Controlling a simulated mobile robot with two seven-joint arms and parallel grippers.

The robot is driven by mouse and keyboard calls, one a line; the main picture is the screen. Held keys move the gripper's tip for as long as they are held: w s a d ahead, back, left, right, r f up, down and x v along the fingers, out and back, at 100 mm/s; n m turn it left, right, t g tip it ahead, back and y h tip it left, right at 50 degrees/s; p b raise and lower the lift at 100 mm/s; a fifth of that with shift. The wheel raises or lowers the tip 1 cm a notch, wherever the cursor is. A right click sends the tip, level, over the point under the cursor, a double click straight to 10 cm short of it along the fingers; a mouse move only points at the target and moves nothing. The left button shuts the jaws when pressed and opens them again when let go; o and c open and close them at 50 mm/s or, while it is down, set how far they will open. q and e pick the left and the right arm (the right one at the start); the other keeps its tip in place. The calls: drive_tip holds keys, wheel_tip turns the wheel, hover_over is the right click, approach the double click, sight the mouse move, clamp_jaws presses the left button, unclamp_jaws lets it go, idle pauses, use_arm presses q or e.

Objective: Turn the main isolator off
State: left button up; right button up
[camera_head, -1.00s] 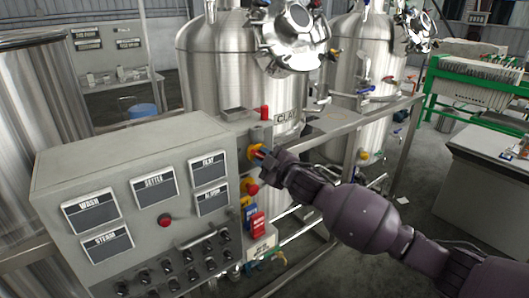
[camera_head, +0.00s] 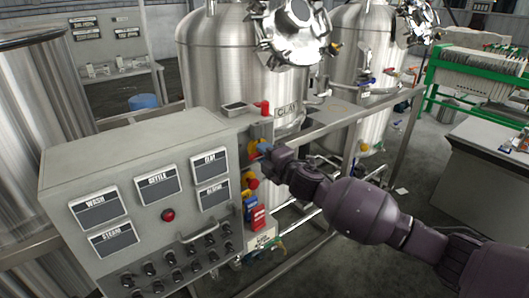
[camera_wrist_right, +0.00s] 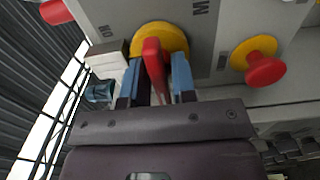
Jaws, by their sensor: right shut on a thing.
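The main isolator (camera_wrist_right: 178,36) is a red handle on a round yellow plate, fixed to the side of the grey control box. In the right wrist view the blue fingers of my right gripper (camera_wrist_right: 158,80) stand on both sides of the red handle, shut on it. In the head view my right gripper (camera_head: 264,150) reaches in from the right and hides most of the handle; part of the yellow plate (camera_head: 252,149) shows. My left gripper is in neither view.
A red mushroom button on a yellow plate (camera_wrist_right: 262,65) sits beside the isolator. The grey control box (camera_head: 130,155) carries labelled panels, a red button (camera_head: 168,214) and several black knobs. A red beacon (camera_head: 264,108) stands above. A metal frame rail (camera_head: 350,117) runs behind my right arm.

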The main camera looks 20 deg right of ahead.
idle(0.5)
drive_tip(key=o, duration=0.7)
drive_tip(key=b+v, duration=0.1)
drive_tip(key=v, duration=1)
drive_tip(key=shift+a, duration=0.1)
